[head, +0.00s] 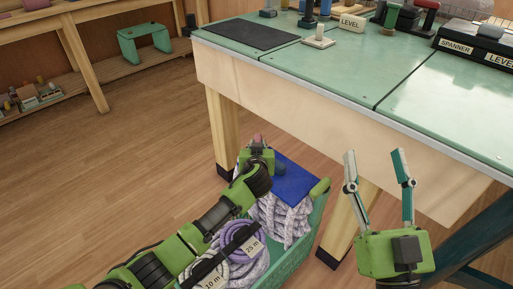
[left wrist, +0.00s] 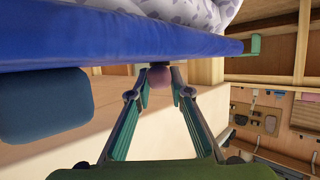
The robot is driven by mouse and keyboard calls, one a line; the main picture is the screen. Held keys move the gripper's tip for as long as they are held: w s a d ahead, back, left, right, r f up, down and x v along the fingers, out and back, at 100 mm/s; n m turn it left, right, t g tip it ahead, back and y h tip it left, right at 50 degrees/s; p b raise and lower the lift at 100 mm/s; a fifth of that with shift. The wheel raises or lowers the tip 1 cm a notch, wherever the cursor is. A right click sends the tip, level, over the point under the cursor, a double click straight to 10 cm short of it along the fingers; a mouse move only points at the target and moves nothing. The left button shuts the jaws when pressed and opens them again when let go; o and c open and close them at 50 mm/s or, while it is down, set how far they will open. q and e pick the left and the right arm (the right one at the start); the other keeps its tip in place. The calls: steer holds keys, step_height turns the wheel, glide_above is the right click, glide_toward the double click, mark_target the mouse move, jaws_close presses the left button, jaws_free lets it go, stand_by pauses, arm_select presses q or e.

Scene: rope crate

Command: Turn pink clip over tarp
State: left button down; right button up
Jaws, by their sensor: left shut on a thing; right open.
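The blue tarp (head: 287,183) lies on pale rope at the far end of a green crate (head: 318,213). It spans the top of the left wrist view (left wrist: 110,42). The pink clip (left wrist: 160,77) shows at the tarp's lower edge in the left wrist view, between my left fingertips. My left gripper (head: 256,149) is shut on it; in the head view only a bit of pink shows above the gripper. I cannot tell how the clip is turned. My right gripper (head: 376,162) is open and empty, right of the crate, in front of the workbench.
The crate holds a purple rope coil (head: 240,238) and pale rope with "25 m" and "10 m" labels. A green workbench (head: 345,68) with tools stands behind; its wooden leg (head: 347,223) is close to the crate's right side. The floor at left is clear.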

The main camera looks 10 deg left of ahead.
steer(key=shift+s+r, duration=0.15)
steer(key=shift+r, duration=0.15)
arm_select(q)
steer(key=c, duration=1.8)
jaws_free()
steer(key=shift+c, duration=0.2)
steer(key=v, duration=1.2)
